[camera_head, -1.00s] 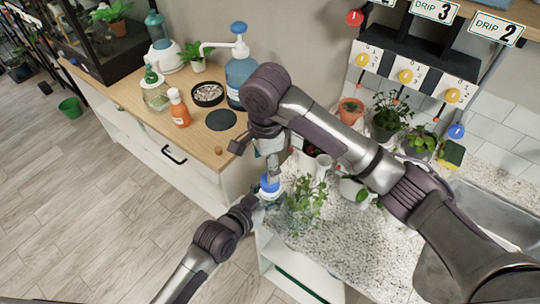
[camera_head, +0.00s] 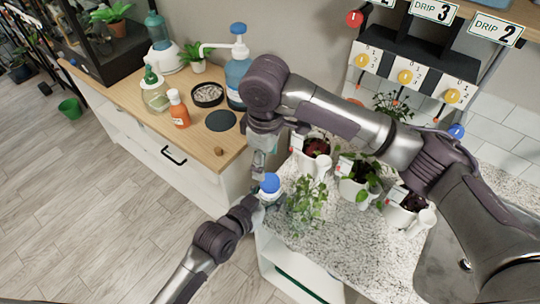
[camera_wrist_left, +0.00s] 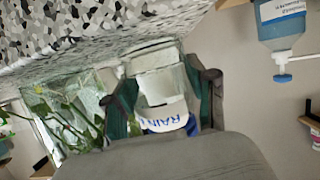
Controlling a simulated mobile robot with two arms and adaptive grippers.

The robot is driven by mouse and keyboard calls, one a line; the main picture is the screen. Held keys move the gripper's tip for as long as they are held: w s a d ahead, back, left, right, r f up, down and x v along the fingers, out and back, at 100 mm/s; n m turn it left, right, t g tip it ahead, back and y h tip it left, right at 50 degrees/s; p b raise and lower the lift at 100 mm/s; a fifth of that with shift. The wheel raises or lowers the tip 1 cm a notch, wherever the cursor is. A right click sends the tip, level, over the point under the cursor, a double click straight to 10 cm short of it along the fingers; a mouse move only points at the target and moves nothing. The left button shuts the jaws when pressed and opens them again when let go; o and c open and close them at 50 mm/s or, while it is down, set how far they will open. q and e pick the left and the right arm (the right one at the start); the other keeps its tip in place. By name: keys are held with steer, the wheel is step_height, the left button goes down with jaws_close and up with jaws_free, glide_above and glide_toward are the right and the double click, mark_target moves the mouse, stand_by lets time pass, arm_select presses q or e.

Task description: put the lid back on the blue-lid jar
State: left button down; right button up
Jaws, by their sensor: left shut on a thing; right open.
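The blue-lid jar (camera_head: 268,197) is a small clear jar at the left corner of the speckled counter, with the blue lid (camera_head: 270,182) on top of it. Whether the lid is fully seated is too small to tell. My left gripper (camera_head: 258,203) is shut on the jar. In the left wrist view, the clear jar (camera_wrist_left: 160,85) is between the fingers, with a white "RAIN" label and some blue below it. My right gripper (camera_head: 259,166) is open and empty, just above and left of the lid, apart from it.
A leafy plant (camera_head: 305,200) stands close right of the jar. White pots with plants (camera_head: 357,185) stand behind it, partly under my right arm. The wooden cabinet top holds a blue pump bottle (camera_head: 237,70), an orange bottle (camera_head: 178,110) and a dark round mat (camera_head: 221,120).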

mark_target(270, 180)
steer(key=n, duration=0.4)
steer(key=shift+d+r+n, duration=0.1)
steer(key=shift+n, duration=0.3)
steer(key=n, duration=0.4)
steer(key=shift+d+r+n, duration=0.1)
steer(key=shift+r+n, duration=0.05)
steer(key=shift+n, duration=0.15)
steer(key=n, duration=0.4)
steer(key=shift+s+d, duration=0.1)
steer(key=n, duration=0.6)
steer(key=shift+d+r, duration=0.15)
steer(key=shift+d, duration=0.05)
steer(key=shift+f, duration=4)
